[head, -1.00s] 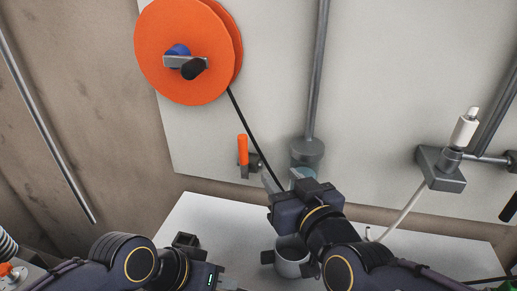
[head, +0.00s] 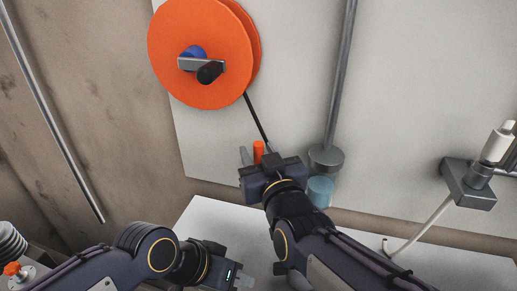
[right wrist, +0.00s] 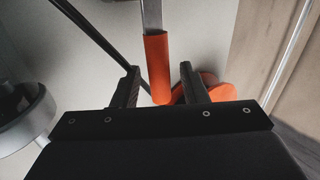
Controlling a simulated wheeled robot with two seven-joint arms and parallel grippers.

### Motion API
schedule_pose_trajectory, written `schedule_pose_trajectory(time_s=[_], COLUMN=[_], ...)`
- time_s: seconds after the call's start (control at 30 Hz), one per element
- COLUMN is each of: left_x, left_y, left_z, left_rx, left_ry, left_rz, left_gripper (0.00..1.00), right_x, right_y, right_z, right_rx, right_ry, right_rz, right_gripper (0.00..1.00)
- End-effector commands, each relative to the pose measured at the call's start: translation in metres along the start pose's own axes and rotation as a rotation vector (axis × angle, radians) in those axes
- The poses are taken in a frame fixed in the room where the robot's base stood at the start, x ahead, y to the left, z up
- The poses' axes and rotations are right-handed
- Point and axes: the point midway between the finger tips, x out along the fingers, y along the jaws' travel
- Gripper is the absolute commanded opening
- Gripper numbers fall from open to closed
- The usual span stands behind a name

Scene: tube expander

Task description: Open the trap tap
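The tap's orange handle (head: 258,152) points up at the lower edge of the white wall panel, its lower part hidden behind my right gripper (head: 264,162). In the right wrist view, the orange handle (right wrist: 158,72) lies between the two parted fingers of my right gripper (right wrist: 160,80), with space visible on both sides. My right gripper is open around the handle and not closed on it. My left gripper (head: 244,281) is low over the white table, away from the tap. Its finger gap is too small to judge.
A large orange wheel (head: 190,35) with a black crank hangs above the tap. A dark cord (head: 256,117) runs down from it. A grey vertical pipe (head: 341,80) ends above a bluish glass (head: 320,192), just right of my right gripper. The white table (head: 440,262) is below.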

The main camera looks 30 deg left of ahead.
Motion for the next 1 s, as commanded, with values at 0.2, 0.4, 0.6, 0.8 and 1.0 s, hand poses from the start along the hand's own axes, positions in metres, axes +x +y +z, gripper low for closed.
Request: schedule_pose_trajectory(time_s=[0.2, 0.4, 0.6, 0.8, 1.0], left_x=[-0.0011, -0.0010, -0.0010, -0.0010, -0.0019], left_y=[0.0005, 0.0005, 0.0005, 0.0005, 0.0009], left_z=[-0.0005, -0.0005, -0.0005, -0.0005, -0.0009], left_rx=[0.000, 0.000, 0.000, 0.000, 0.000], left_ry=[0.000, 0.000, 0.000, 0.000, 0.000], left_rz=[0.000, 0.000, 0.000, 0.000, 0.000], left_gripper=[0.36, 0.36, 0.36, 0.36, 0.36], right_x=[0.0075, 0.0072, 0.0070, 0.0069, 0.0085], right_y=[0.0001, 0.0001, 0.0001, 0.0001, 0.0013], right_z=[0.0004, 0.0004, 0.0004, 0.0003, -0.0003], right_rx=[0.001, 0.001, 0.001, 0.001, -0.006], right_ry=[0.000, 0.000, 0.000, 0.000, -0.004], right_rz=[0.000, 0.000, 0.000, 0.000, 0.000], right_gripper=[0.40, 0.33, 0.07, 0.00, 0.00])
